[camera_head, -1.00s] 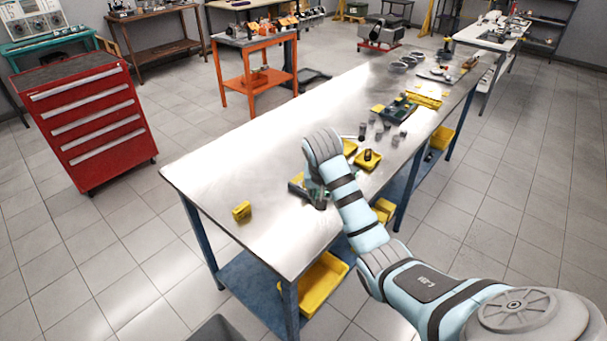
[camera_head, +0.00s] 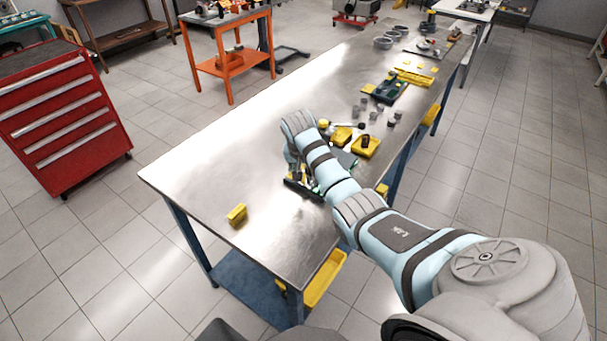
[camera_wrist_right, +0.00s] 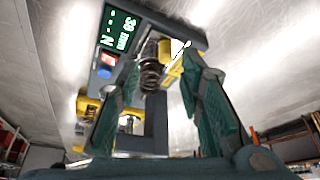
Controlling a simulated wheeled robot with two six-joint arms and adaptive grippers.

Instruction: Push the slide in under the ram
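The spring tester (camera_head: 303,186) stands on the steel bench under my right wrist in the head view; my arm covers much of it. In the right wrist view its dark frame, a lit display (camera_wrist_right: 118,32) reading about 38 mm, and a red and blue button part (camera_wrist_right: 106,66) show. A coiled spring (camera_wrist_right: 151,76) stands beside a yellow part (camera_wrist_right: 170,60); I cannot tell which piece is the slide or the ram. My right gripper (camera_wrist_right: 161,72) has its two dark green fingers apart, with the spring seen between them. No hold shows. My left gripper is out of view.
A yellow block (camera_head: 236,215) lies near the bench's left end. Yellow trays (camera_head: 364,148) and several small grey cylinders (camera_head: 365,112) are beyond the tester. A red tool cabinet (camera_head: 62,120) stands left on the floor.

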